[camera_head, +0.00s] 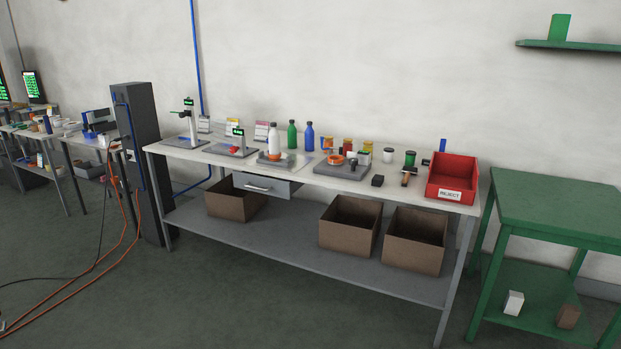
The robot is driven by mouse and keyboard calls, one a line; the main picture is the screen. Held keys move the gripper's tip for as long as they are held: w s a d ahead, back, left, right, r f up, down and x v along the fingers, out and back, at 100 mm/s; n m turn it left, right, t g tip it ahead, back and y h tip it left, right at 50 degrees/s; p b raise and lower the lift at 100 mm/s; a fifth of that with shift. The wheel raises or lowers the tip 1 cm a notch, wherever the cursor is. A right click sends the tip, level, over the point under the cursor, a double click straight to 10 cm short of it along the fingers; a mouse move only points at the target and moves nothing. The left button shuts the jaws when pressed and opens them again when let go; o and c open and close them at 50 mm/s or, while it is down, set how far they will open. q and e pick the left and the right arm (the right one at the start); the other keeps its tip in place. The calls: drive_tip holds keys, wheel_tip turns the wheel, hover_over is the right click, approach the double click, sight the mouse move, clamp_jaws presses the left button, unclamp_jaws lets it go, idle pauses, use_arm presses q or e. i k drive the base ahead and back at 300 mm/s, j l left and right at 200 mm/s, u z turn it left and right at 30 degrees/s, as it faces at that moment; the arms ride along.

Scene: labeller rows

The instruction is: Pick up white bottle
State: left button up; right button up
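A white bottle (274,139) with a dark cap stands upright on the long workbench (216,158), left of the bench's middle. An orange item (274,157) sits at its base; I cannot tell whether they touch. A green bottle (292,134) and a blue bottle (309,136) stand just behind it to the right. Neither of my grippers shows in the head view, and the bench is some distance away.
A red reject bin (452,178) is on the bench's right end. Cardboard boxes (348,225) sit on its lower shelf. A green table (550,205) stands at right, a dark cabinet (142,160) at left. Orange cables (95,280) cross the left floor; the front floor is clear.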

sight(274, 136)
drive_tip(key=i+z, duration=0.15)
drive_tip(key=i, duration=0.45)
drive_tip(key=i+j+z, duration=0.15)
drive_tip(key=i, duration=0.5)
drive_tip(key=i+j+z, duration=0.1)
drive_tip(key=i+j, duration=0.15)
drive_tip(key=i, duration=0.35)
